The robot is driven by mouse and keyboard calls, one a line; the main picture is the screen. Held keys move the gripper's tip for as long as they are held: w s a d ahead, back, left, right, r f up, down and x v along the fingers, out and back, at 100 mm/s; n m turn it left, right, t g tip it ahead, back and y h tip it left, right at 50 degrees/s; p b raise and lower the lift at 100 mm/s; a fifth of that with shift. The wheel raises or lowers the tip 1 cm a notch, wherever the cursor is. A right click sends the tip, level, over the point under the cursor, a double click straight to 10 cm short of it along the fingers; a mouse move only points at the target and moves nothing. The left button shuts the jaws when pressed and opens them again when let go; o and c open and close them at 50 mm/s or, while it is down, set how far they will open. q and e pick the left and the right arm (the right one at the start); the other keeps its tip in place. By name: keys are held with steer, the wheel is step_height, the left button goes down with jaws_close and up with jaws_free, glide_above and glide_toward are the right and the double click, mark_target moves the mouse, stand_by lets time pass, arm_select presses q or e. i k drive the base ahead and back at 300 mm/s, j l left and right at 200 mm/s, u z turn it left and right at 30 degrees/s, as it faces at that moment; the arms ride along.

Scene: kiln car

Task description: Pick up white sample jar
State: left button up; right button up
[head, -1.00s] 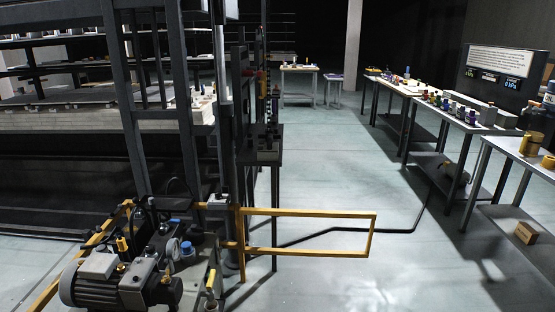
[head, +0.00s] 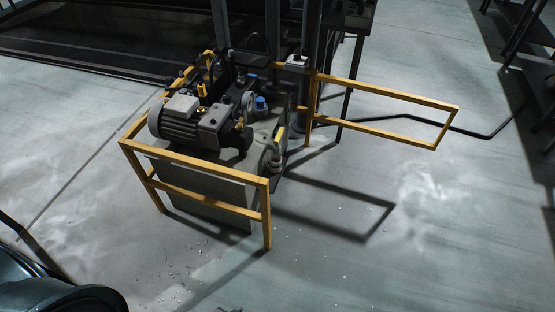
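I see no white sample jar in the head view. Neither of my grippers is in view. The view is filled mainly by the floor and a pump unit (head: 184,131) with a grey ribbed motor and a blue cap (head: 260,103), standing behind a yellow guard rail (head: 195,167).
A yellow gate-like frame (head: 385,90) sticks out to the right of the pump at low height. A black hose (head: 470,131) runs along the floor on the right. Dark table legs stand at the upper right. The pale floor (head: 350,260) in front is open, with small debris scattered.

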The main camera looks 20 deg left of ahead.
mark_target(275, 161)
steer(key=u, duration=0.65)
steer(key=i+l+u, duration=0.25)
steer(key=l+u, duration=0.2)
steer(key=l, duration=0.15)
steer(key=i+l+u, duration=0.25)
steer(key=l+u, duration=0.25)
steer(key=l, duration=0.15)
steer(key=i+l, duration=0.1)
steer(key=l, duration=0.7)
steer(key=i+l+u, duration=0.15)
steer(key=l, duration=1.55)
